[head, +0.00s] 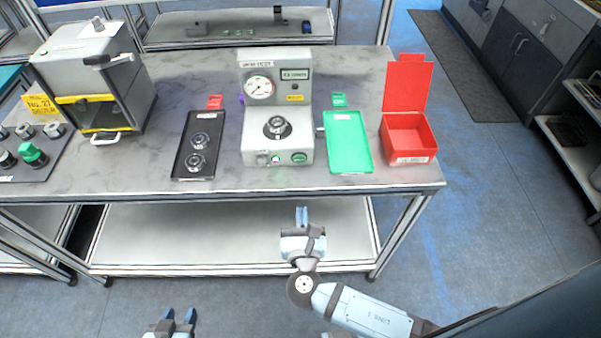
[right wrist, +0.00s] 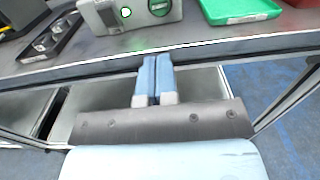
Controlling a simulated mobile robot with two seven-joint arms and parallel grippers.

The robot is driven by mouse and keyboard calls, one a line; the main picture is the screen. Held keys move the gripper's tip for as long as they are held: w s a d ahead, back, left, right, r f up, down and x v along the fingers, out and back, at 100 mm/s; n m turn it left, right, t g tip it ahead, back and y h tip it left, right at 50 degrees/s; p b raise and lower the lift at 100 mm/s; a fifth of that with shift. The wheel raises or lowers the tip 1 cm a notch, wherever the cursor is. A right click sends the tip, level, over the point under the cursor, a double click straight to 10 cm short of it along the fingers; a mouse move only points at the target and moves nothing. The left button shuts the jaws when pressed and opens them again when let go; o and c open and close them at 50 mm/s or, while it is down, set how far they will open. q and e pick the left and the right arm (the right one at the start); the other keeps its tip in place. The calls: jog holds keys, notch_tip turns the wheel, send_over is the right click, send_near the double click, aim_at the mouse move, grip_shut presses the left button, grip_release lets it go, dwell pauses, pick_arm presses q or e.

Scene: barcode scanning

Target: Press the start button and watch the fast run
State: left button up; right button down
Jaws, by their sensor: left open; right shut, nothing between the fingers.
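A grey test machine (head: 254,98) with a round dial gauge stands on the table. On its lower front face is a green button (head: 299,157), which also shows in the right wrist view (right wrist: 159,6); a small white one (head: 262,159) sits to its left. A round metal part (head: 277,127) rests on the machine's lower deck. My right gripper (head: 302,216) is shut and empty, in front of the table edge and below the machine; its blue fingers (right wrist: 156,76) show in the wrist view. My left gripper (head: 180,315) is open at the bottom, far from the table.
A black tray (head: 181,172) with two round metal parts stands left of the machine. An empty green tray (head: 350,160) and an open red box (head: 409,152) stand right. A grey cabinet (head: 133,55) and a control panel (head: 60,165) are at the left.

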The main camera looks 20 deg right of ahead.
aim_at(299, 160)
jog(key=p+x, duration=0.2)
jog(key=x, duration=1)
jog(key=shift+w+d, duration=0.1)
jog(key=shift+w, duration=0.25)
jog(key=shift+w+d+p, duration=0.15)
jog(key=shift+w+p, duration=0.2)
jog(key=shift+w, duration=0.25)
